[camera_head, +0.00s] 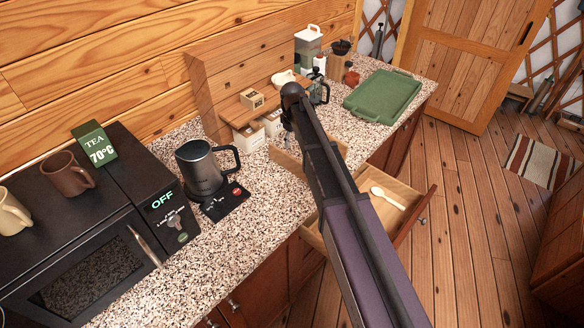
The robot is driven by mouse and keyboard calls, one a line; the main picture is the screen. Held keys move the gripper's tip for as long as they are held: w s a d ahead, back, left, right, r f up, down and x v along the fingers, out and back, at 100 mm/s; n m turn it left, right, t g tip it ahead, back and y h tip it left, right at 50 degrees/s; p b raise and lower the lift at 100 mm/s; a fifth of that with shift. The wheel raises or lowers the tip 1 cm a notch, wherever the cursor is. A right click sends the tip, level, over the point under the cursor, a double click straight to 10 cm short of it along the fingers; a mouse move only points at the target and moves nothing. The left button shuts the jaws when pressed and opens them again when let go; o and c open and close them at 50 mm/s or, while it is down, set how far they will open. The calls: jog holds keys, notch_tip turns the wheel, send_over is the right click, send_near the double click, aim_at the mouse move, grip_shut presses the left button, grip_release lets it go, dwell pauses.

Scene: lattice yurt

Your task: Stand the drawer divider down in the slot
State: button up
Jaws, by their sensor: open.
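A pale wooden piece, which looks like the drawer divider (285,161), shows on the speckled counter just left of my arm. My arm covers its middle, so I cannot tell its full shape or whether it stands or lies. The open drawer (412,217) juts out from the counter front, right of my arm. A pale wooden spoon (388,198) lies in it. The slot is not visible; my arm hides the drawer's left part. My arm reaches over the counter and bends down at its far end.
A black kettle (202,168) stands left of the arm, near a black oven (90,268) with mugs on top. A wooden shelf unit (238,70) with small boxes backs the counter. A green tray (383,96) lies at the right.

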aim_at(292, 158)
jog(key=shift+f+b, duration=3.45)
jog(key=shift+f, duration=0.25)
jog(key=shift+d+f+b, duration=0.15)
jog(key=shift+f+b, duration=2.45)
grip_shut()
